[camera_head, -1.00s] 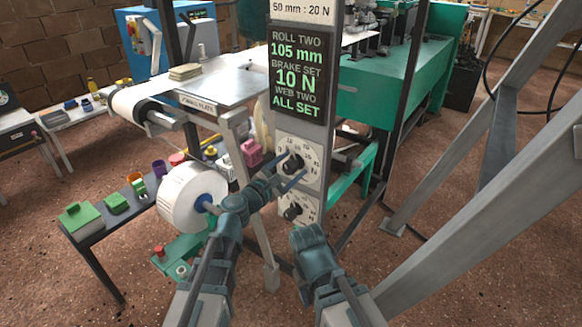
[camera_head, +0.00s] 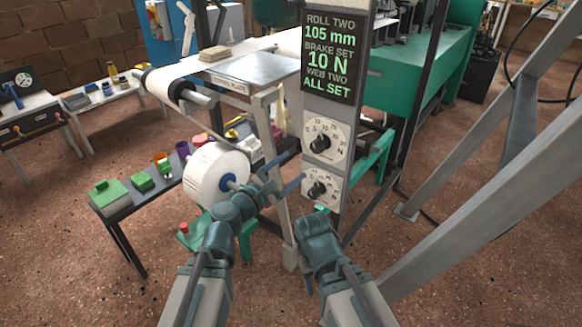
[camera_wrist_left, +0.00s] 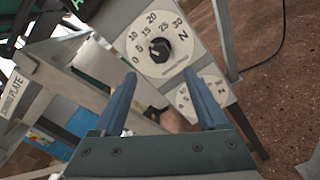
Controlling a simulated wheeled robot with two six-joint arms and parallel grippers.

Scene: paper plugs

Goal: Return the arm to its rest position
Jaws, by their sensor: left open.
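My left arm comes in from the lower left, and its gripper (camera_head: 287,172) stands open and empty in front of the control panel (camera_head: 347,105). It is left of the upper dial (camera_head: 325,140) and the lower dial (camera_head: 321,188), apart from both. In the left wrist view the two blue fingers (camera_wrist_left: 164,99) are spread with nothing between them, and the upper dial (camera_wrist_left: 159,46) shows beyond them. My right arm (camera_head: 320,243) is folded at the lower middle; its gripper does not show. The screen (camera_head: 334,54) reads "ALL SET".
A white paper roll (camera_head: 216,174) is close beside my left arm, with a grey post (camera_head: 277,165) behind the wrist. A dark bench (camera_head: 118,204) with green blocks stands left. Slanted grey beams (camera_head: 478,205) rise at right. Floor is clear at lower left.

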